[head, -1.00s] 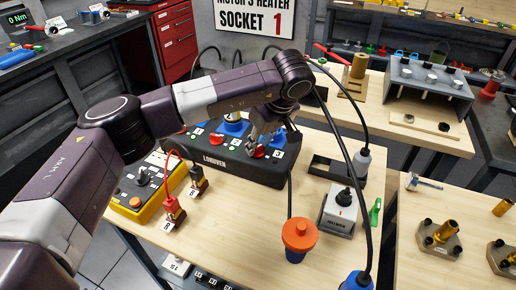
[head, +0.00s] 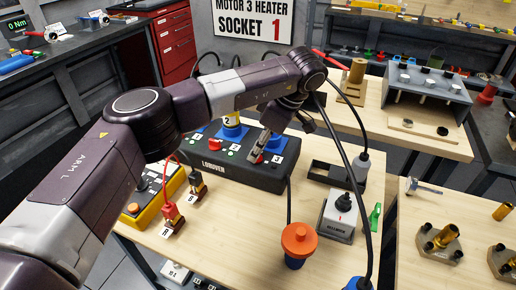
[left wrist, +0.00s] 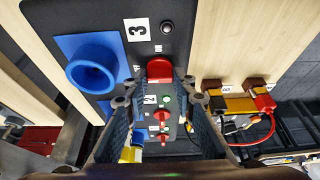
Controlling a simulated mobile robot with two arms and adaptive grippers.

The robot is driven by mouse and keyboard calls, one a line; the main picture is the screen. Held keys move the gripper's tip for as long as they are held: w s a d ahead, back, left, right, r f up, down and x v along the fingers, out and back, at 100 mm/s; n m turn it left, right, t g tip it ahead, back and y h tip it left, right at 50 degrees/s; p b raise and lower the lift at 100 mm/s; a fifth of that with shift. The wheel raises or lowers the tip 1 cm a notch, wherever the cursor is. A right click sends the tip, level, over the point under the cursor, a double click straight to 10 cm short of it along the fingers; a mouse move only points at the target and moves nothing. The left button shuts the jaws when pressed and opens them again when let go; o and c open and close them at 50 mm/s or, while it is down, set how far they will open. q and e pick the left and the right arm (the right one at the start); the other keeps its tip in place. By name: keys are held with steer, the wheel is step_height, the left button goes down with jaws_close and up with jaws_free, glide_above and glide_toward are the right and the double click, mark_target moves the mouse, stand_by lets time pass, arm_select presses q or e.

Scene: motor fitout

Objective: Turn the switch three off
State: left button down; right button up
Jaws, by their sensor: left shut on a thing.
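The black switch box (head: 222,160) stands on the wooden table with blue sockets and red switches along it. In the left wrist view, the red switch three (left wrist: 159,70) is beside the label 3 (left wrist: 138,29) and the blue socket (left wrist: 90,68). My left gripper (head: 259,156) is at this switch, near the right end of the box. In the left wrist view its fingertips (left wrist: 158,88) are on either side of the red knob, shut on it. The lamp (left wrist: 167,28) by label 3 looks dark. My right gripper is not in view.
A yellow box (head: 150,205) and red plug (head: 172,216) stand left of the switch box. An orange-topped plug (head: 299,238), a grey switch unit (head: 339,215) and hanging black cables are to the right. The front table middle is clear.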

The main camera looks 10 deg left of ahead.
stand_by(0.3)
arm_select(q)
steer(key=c, duration=1.6)
jaws_free()
steer(key=v, duration=1.2)
